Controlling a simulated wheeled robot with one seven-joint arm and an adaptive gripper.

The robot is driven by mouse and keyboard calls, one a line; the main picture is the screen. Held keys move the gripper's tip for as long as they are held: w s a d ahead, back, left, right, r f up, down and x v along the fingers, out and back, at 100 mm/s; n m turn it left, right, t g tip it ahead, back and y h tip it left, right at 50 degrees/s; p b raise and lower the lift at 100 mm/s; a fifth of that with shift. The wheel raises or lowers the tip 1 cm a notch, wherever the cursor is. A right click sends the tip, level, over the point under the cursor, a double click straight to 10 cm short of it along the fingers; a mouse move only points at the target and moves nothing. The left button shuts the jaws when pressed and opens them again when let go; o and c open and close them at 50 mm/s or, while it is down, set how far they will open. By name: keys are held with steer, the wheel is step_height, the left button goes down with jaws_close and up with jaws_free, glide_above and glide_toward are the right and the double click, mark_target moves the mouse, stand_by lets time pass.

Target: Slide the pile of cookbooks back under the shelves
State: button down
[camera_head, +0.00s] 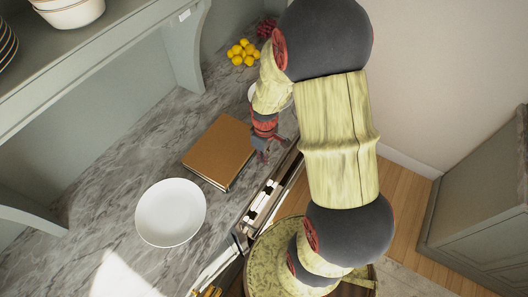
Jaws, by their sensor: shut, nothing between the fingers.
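The pile of cookbooks (217,151) lies on the grey marble counter, with a plain brown cover on top. How many books are under it I cannot tell. The grey-green shelves (95,62) stand along the wall at the upper left, and the pile lies out in front of them. My gripper (262,157) is shut and empty, pointing down beside the upper right side of the pile. Whether its fingers touch the books I cannot tell. My arm hides part of the counter behind the gripper.
A white plate (170,212) sits on the counter below and left of the pile. An open drawer (268,196) juts out along the counter's front edge. Bare marble lies between pile and shelves.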

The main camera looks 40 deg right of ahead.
step_height(320, 180, down, 4)
steer(key=shift+r, duration=0.15)
steer(key=w, duration=0.1)
steer(key=w+a, duration=0.1)
steer(key=shift+w+f, duration=0.2)
steer(key=shift+w, duration=0.2)
steer(key=shift+w+a, duration=0.25)
steer(key=shift+w, duration=0.25)
steer(key=w+a, duration=0.3)
steer(key=w, duration=0.5)
steer(key=w+a+b, duration=0.1)
steer(key=w+a, duration=0.2)
steer(key=w, duration=0.5)
steer(key=w+a+b, duration=0.1)
steer(key=w+a, duration=0.2)
steer(key=w, duration=0.6)
steer(key=shift+a+r, duration=0.1)
steer(key=shift+s, duration=0.15)
